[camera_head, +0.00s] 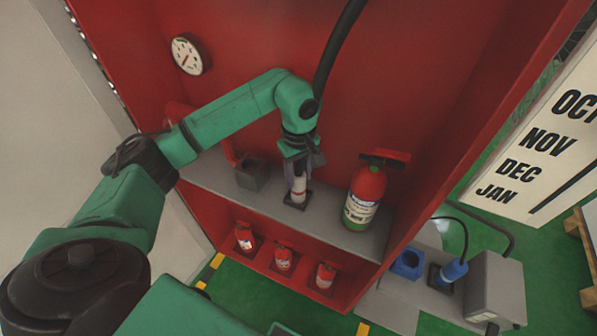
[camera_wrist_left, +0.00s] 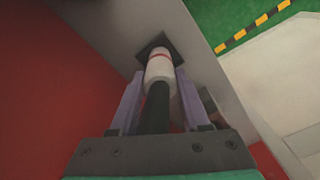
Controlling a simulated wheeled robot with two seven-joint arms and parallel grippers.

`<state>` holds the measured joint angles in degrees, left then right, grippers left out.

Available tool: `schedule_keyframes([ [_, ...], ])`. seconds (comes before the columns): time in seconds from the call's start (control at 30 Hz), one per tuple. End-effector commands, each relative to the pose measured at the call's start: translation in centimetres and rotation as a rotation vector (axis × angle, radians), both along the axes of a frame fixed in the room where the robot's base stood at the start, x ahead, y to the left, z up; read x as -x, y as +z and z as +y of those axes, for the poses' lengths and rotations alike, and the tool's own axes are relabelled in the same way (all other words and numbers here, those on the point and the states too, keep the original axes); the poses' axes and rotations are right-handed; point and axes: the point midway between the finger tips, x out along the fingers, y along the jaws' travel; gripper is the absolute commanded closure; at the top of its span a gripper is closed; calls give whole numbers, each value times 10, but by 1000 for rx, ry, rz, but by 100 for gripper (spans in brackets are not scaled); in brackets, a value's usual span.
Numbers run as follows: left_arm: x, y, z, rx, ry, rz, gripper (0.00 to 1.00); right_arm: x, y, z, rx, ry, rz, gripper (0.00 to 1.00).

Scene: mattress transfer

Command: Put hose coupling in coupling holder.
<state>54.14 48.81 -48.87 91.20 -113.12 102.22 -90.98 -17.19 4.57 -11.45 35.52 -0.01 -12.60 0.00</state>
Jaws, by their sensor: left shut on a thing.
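The hose coupling (camera_head: 299,188) is a white cylinder with a red band, on the end of a black hose (camera_head: 336,45). My left gripper (camera_head: 300,172) is shut on it above the grey shelf. The coupling holder (camera_head: 294,204) is a dark square piece on the shelf. The coupling points down at it, roughly upright, and its lower end meets the holder in the picture. In the left wrist view the coupling (camera_wrist_left: 159,67) lies between my purple fingers (camera_wrist_left: 160,80), its far end over the dark holder (camera_wrist_left: 148,47). I cannot tell how deep it sits. My right gripper is not in view.
A red fire extinguisher (camera_head: 365,193) stands on the shelf (camera_head: 330,218) to the right. A dark box (camera_head: 252,176) is to the left. Small extinguishers (camera_head: 283,259) stand on the lower level. Red cabinet walls (camera_head: 440,130) enclose the sides and back.

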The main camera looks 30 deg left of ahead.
Motion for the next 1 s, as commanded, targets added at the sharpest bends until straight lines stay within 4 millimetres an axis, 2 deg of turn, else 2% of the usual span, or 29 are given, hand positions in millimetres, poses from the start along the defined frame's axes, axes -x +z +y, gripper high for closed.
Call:
schedule_keyframes([
  [0.1, 0, -4, 0, 1, 0, -1, 100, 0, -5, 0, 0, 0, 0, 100],
  [0.13, 0, -4, 0, 0, 0, 0, 50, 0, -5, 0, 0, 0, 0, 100],
  [0.2, 0, -3, 0, 0, 0, 0, 24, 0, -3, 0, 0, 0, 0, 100],
  [0.5, 0, -2, 0, 1, 0, 1, 24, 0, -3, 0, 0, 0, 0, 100],
  [0.57, 0, 2, 0, 1, 0, 1, 24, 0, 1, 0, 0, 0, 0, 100],
  [0.67, -1, 9, 0, 1, 0, -2, 24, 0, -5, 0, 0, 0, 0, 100],
  [0.77, -1, 29, 0, 1, 0, -5, 24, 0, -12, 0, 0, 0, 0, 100],
  [0.9, -1, 69, -1, 1, 0, -7, 24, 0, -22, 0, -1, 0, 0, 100],
  [1.0, -1, 99, 0, 0, 0, -5, 24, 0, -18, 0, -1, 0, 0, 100],
])
